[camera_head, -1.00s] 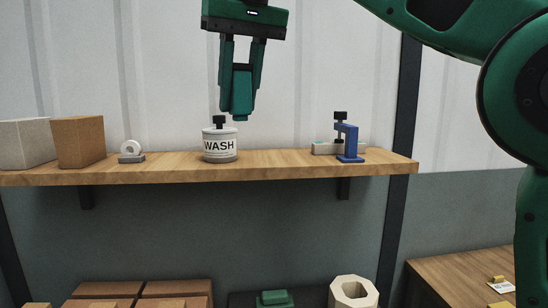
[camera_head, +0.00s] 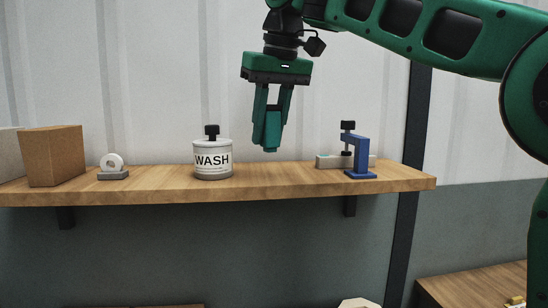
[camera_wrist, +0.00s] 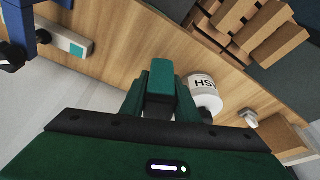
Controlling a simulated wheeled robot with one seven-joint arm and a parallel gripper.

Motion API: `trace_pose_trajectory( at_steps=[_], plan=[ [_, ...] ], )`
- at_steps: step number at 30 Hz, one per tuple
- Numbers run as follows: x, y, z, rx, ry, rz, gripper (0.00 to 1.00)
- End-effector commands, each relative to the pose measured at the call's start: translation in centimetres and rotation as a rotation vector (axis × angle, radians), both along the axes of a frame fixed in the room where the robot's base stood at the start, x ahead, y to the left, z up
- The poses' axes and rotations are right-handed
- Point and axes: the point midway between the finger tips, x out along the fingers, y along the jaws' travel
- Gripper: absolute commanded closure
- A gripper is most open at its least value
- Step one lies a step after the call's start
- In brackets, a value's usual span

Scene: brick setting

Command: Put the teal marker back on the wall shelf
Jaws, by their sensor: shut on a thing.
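The teal marker (camera_head: 272,131) is held upright between the fingers of my gripper (camera_head: 270,125), which is shut on it. Its lower end hangs a little above the wooden wall shelf (camera_head: 280,180), over the stretch between the WASH jar and the blue clamp. In the wrist view the marker (camera_wrist: 160,83) shows its end between the fingers, with the shelf board (camera_wrist: 150,40) behind it. The marker's upper part is hidden by the fingers.
The white WASH jar (camera_head: 212,160) stands left of my gripper. The blue clamp (camera_head: 360,158) and a pale grey bar (camera_head: 328,161) stand to the right. A tape dispenser (camera_head: 113,166) and brown block (camera_head: 54,156) are farther left. The shelf between jar and clamp is bare.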

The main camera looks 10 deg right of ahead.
Motion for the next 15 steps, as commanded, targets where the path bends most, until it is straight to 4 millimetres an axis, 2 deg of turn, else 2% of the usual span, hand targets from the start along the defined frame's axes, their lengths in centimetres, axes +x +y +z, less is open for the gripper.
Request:
trace_pose_trajectory(
  at_steps=[1, 6, 15],
  plan=[
    [0.5, -0.7, -0.4, -0.001, 0.002, -0.006, 0.86],
    [1.5, -1.9, -1.4, -0.001, 0.000, -0.004, 0.86],
    [1.6, -2.0, -2.2, 0.000, -0.001, 0.000, 0.86]
  ],
)
